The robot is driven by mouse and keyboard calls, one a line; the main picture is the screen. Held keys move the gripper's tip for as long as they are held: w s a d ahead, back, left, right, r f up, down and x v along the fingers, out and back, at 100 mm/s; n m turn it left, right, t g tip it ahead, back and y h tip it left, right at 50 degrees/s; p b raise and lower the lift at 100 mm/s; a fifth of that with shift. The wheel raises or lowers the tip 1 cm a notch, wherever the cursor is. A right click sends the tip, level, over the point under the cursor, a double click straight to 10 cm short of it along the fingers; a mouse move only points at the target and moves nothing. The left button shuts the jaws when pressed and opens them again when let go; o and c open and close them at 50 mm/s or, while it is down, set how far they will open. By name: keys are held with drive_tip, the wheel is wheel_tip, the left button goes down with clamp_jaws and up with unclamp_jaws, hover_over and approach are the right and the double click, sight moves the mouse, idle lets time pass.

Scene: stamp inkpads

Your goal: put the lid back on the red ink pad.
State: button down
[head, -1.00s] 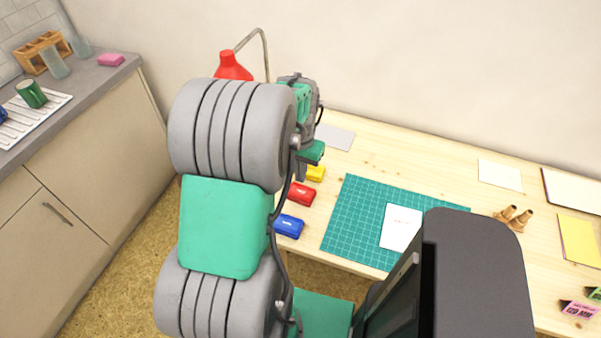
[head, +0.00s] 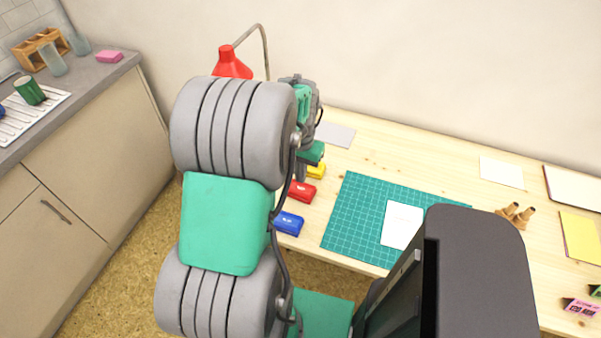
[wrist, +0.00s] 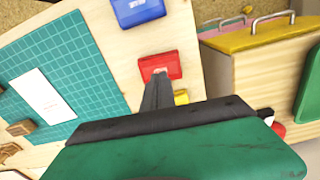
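The red ink pad (head: 301,190) lies on the wooden table between the blue and yellow pads. In the wrist view the red ink pad (wrist: 146,64) has a red top with a small pale label, partly hidden by my fingertips. Its top looks flat and closed, but I cannot tell whether the lid is fully seated. My gripper (wrist: 160,74) shows as one narrow dark wedge, its fingers together, with the tips over the label. I cannot tell whether they touch it. In the head view my gripper (head: 301,176) is just behind the red pad, partly hidden by my arm.
The blue pad (head: 289,223) and yellow pad (head: 316,170) flank the red one closely. A green cutting mat (head: 352,210) with a white card (head: 401,225) lies to the right. A grey sheet (head: 336,134) and a red lamp (head: 231,63) are behind.

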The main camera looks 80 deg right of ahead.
sight(300, 189)
drive_tip(key=shift+f+b, duration=1.25)
drive_tip(key=shift+f, duration=0.85)
wheel_tip(300, 189, up, 7)
drive_tip(key=p, duration=0.5)
idle(0.3)
